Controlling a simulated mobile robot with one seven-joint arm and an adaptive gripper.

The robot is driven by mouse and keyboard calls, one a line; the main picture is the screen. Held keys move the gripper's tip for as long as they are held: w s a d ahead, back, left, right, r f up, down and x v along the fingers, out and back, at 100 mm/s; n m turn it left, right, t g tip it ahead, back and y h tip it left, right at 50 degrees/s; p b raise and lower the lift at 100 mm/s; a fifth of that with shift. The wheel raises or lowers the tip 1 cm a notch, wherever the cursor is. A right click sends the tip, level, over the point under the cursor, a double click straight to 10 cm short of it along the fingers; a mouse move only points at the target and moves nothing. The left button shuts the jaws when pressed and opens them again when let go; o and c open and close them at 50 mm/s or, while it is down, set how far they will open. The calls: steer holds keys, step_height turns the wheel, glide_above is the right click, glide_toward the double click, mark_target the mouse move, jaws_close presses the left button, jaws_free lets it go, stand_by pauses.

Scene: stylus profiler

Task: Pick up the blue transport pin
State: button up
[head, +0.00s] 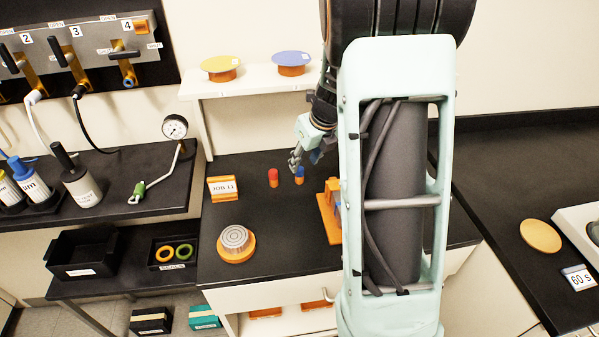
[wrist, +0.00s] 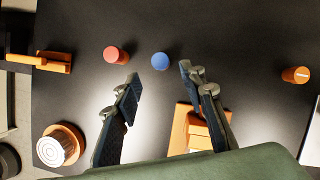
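The blue transport pin (head: 299,172) stands on the black bench, with an orange lower part visible in the head view. The wrist view shows its round blue top (wrist: 160,61) just beyond the gap between my fingertips. My gripper (wrist: 159,77) is open and empty, its two fingers spread apart. In the head view my gripper (head: 296,161) is close to the blue pin, at its upper left. I cannot tell its exact height over the bench. A similar red pin (head: 273,177) stands left of the blue one; it also shows in the wrist view (wrist: 113,54).
An orange stand (head: 327,216) is partly hidden by my arm; in the wrist view it (wrist: 181,133) lies behind my right finger. A JOB card (head: 222,188) and a silver disc on an orange base (head: 236,240) stand left. Another orange piece (wrist: 296,75) is at right.

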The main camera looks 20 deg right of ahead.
mark_target(300, 169)
steer(key=shift+w+x, duration=0.1)
steer(key=shift+x, duration=1.25)
steer(key=shift+w+x, duration=0.15)
steer(key=shift+x, duration=1.2)
steer(key=shift+r, duration=0.15)
jaws_close()
